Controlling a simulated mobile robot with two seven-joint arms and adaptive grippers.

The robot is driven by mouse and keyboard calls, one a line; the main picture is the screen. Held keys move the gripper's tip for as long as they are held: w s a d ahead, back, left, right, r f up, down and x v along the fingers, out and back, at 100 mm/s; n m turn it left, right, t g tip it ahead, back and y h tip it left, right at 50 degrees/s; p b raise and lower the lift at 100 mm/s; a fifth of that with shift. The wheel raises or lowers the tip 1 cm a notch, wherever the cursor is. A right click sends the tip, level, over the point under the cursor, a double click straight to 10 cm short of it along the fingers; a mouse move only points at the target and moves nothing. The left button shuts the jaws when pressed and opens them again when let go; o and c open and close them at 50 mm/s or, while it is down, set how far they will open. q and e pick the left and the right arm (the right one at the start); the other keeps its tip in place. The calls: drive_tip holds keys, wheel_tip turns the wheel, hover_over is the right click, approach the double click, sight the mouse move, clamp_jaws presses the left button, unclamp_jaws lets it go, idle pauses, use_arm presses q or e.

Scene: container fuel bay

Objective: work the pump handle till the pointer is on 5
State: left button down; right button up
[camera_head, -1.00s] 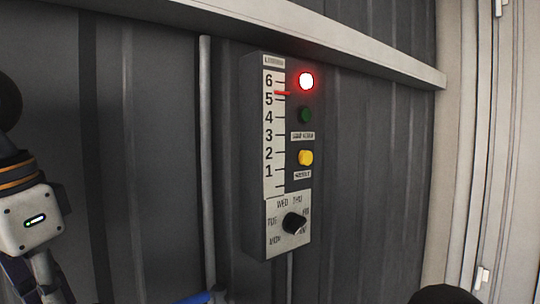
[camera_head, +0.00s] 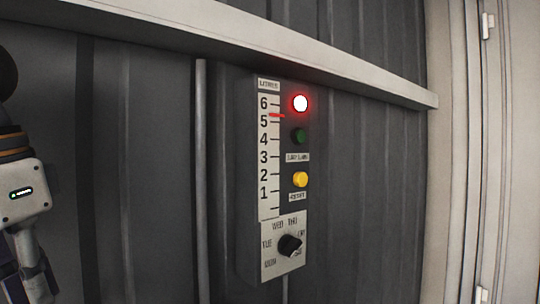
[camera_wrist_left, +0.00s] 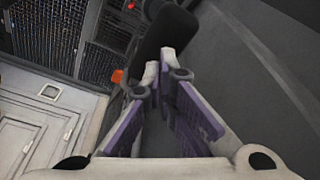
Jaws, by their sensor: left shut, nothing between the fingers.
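The gauge panel (camera_head: 283,205) is on the dark wall, with a white scale (camera_head: 266,205) numbered 1 to 6. Its red pointer (camera_head: 277,115) is between 5 and 6, a little above the 5. My left arm shows at the left edge of the head view; its fingertips are not visible there. In the left wrist view my left gripper (camera_wrist_left: 162,68) is shut and empty, its purple-padded fingers converging at the tips. I cannot make out the pump handle in either view. My right gripper is not in view.
On the panel are a lit red lamp (camera_head: 300,103), a dark green lamp (camera_head: 299,136), a yellow button (camera_head: 300,180) and a black day knob (camera_head: 289,246). A pale rail (camera_head: 330,55) crosses above. A small orange part (camera_wrist_left: 117,76) shows beside the left fingers.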

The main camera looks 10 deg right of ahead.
use_arm(q)
drive_tip(key=shift+s+f, duration=0.1)
drive_tip(key=shift+f, duration=6.2)
wheel_tip(320, 180, up, 13)
drive_tip(key=shift+f, duration=0.2)
drive_tip(key=shift+r, duration=2.55)
